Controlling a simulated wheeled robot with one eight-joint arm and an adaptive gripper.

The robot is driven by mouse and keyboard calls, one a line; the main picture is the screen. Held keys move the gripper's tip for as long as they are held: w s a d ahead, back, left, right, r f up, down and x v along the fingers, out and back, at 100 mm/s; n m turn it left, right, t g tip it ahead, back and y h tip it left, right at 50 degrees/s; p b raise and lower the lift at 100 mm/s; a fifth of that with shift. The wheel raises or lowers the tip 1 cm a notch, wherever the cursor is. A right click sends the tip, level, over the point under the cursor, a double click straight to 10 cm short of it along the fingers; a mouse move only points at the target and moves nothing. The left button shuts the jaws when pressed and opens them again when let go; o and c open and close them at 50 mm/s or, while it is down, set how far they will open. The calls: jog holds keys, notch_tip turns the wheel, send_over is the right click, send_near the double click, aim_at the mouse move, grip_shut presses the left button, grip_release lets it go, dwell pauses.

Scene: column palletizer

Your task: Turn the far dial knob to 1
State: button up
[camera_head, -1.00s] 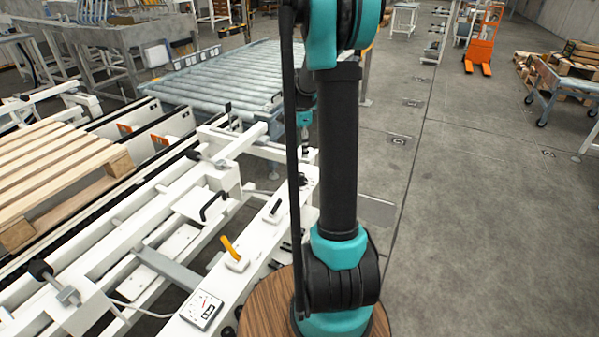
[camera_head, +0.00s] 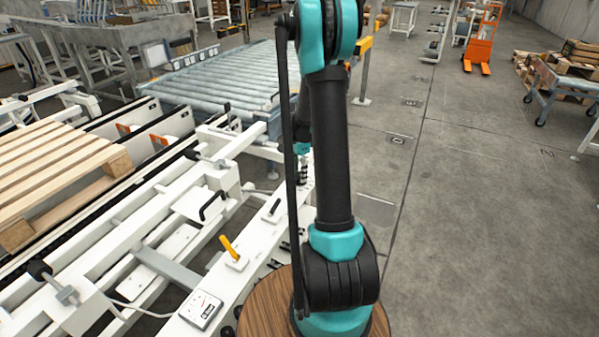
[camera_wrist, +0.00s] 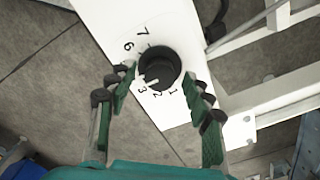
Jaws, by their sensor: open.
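The far dial knob (camera_wrist: 160,68) is black and round on a white panel (camera_wrist: 108,14) in the wrist view. Printed numbers around it include 7, 6, 3, 2 and 1. A small white mark on the knob's lower-left edge lies toward the 2 and 3. My gripper (camera_wrist: 160,91) is open, with one green-padded finger on the left of the knob and one on the right. I cannot tell whether either fingertip touches the knob. In the head view my arm hides the dial.
A wooden pallet (camera_head: 62,180) lies on the conveyor. A roller table (camera_head: 222,82) stands behind.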

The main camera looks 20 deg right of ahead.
jog(key=c, duration=1.2)
jog(key=shift+o, duration=0.2)
jog(key=shift+n, duration=0.5)
jog(key=n, duration=0.3)
jog(key=shift+n, duration=0.4)
jog(key=n, duration=0.4)
jog(key=shift+n, duration=0.3)
jog(key=n, duration=0.4)
jog(key=shift+n, duration=2.2)
